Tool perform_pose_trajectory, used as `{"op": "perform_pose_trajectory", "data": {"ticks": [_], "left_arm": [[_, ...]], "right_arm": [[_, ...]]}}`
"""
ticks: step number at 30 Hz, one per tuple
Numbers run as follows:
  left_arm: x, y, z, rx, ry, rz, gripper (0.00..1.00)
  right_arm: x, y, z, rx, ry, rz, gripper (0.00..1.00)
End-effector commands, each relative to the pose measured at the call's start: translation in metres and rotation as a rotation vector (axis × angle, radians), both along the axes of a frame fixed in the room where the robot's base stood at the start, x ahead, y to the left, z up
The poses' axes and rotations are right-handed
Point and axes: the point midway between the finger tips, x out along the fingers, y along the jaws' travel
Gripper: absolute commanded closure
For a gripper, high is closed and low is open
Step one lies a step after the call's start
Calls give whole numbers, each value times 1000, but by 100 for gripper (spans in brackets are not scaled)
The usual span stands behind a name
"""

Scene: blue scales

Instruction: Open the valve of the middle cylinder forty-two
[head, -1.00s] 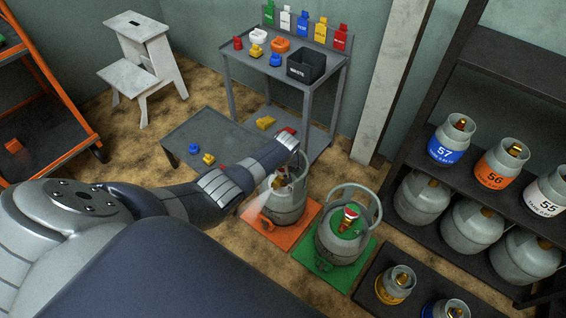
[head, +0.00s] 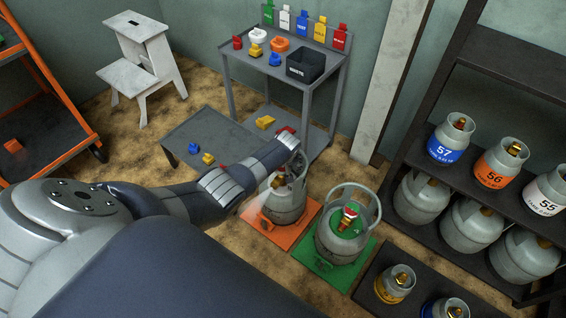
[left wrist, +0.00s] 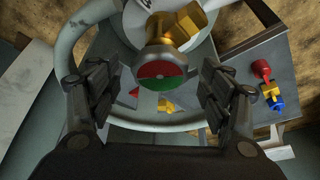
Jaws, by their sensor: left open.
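A grey cylinder (head: 288,207) stands on an orange mat (head: 268,232), with a brass valve (head: 277,182) at its top, partly hidden by my arm. Another grey cylinder (head: 340,246) with a green top stands on a green mat (head: 364,256). My left gripper (head: 291,158) is at the top of the orange-mat cylinder; its fingers are hard to see there. In the left wrist view, my open left gripper (left wrist: 160,78) has one finger on each side of a round red and green valve knob (left wrist: 162,74). Gaps show on both sides. A number 42 is not readable.
A grey ring guard (left wrist: 75,35) surrounds the valve close to the fingers. A shelf (head: 400,153) with several cylinders stands at right. A grey table (head: 262,70) with a black waste box (head: 306,68) and a low grey bench (head: 190,130) stand behind.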

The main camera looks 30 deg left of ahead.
Motion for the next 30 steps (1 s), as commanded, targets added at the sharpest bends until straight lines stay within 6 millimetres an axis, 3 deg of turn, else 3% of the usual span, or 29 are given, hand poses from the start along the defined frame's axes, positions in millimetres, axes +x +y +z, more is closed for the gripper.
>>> {"op": "perform_pose_trajectory", "data": {"ticks": [5,14,30], "left_arm": [[-1,0,3,1,-1,0,28],[-8,-6,25,1,-3,-2,28],[-29,-24,92,0,-3,-1,28]], "right_arm": [[-1,0,-1,1,2,0,60],[0,0,0,1,1,0,60],[0,0,0,0,1,0,60]]}}
